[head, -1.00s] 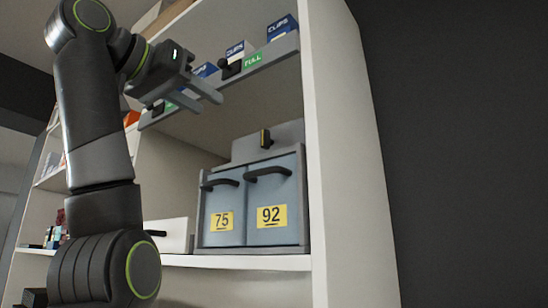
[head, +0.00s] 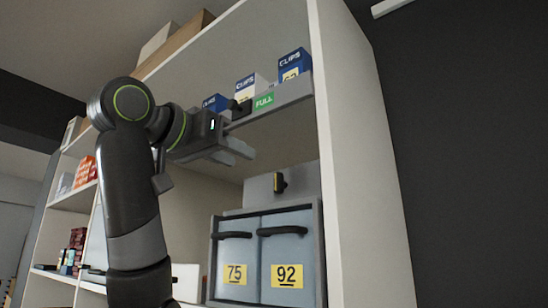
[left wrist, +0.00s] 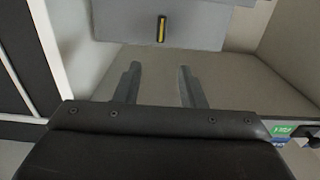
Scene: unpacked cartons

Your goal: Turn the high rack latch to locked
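The rack latch (head: 280,183) is a small black knob with a yellow stripe on a grey plate (head: 258,190) above two drawers. Its handle stands about upright. In the left wrist view the latch (left wrist: 161,29) shows near the top centre, with its stripe vertical. My left gripper (head: 243,155) is open and empty, up and left of the latch in the head view. In the left wrist view its two fingers (left wrist: 159,67) are spread and point toward the plate, apart from the latch. My right gripper is not in view.
Below are grey-blue drawers marked 75 and 92 (head: 287,245). A white upright panel (head: 355,150) bounds the rack on the right.

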